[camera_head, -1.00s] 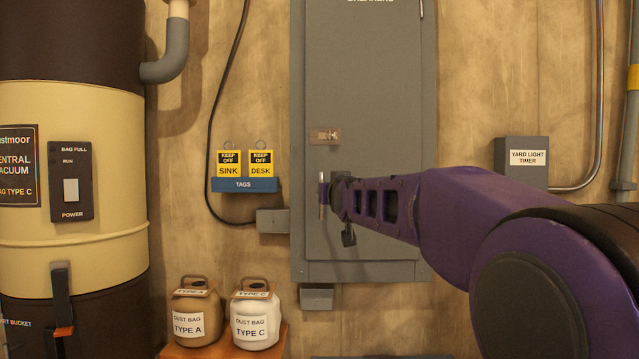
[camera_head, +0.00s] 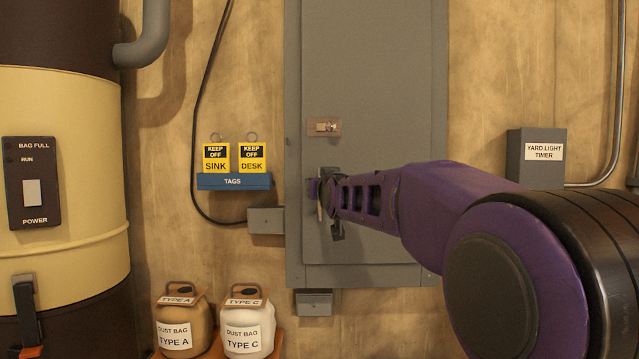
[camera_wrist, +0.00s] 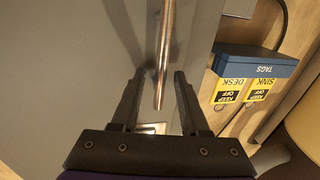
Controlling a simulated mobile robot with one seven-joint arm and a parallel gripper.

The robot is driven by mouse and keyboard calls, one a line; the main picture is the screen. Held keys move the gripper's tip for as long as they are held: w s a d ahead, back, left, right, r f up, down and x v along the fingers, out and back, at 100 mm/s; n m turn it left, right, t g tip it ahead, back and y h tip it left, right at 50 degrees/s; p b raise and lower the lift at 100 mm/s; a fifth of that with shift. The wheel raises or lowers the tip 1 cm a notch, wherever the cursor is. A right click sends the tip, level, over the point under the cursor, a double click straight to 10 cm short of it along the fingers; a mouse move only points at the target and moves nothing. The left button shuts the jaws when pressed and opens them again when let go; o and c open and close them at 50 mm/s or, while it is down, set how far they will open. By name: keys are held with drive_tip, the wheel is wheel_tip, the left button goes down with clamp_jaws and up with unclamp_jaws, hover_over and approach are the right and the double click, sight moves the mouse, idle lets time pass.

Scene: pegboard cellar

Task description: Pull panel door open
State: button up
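The grey breaker panel door (camera_head: 375,90) is on the wall and looks shut. Its upright bar handle (camera_head: 320,205) is near the door's left edge, partly hidden by my gripper (camera_head: 328,194). In the wrist view the coppery handle (camera_wrist: 166,45) runs down between the two dark fingers of my gripper (camera_wrist: 160,75). The fingers are apart, with a visible gap on each side of the bar.
A blue tag holder (camera_head: 235,182) with yellow tags is on the wall left of the panel. Dust bag jugs (camera_head: 248,328) stand below left, beside a large vacuum canister (camera_head: 60,110).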

clamp_jaws()
idle(1.3)
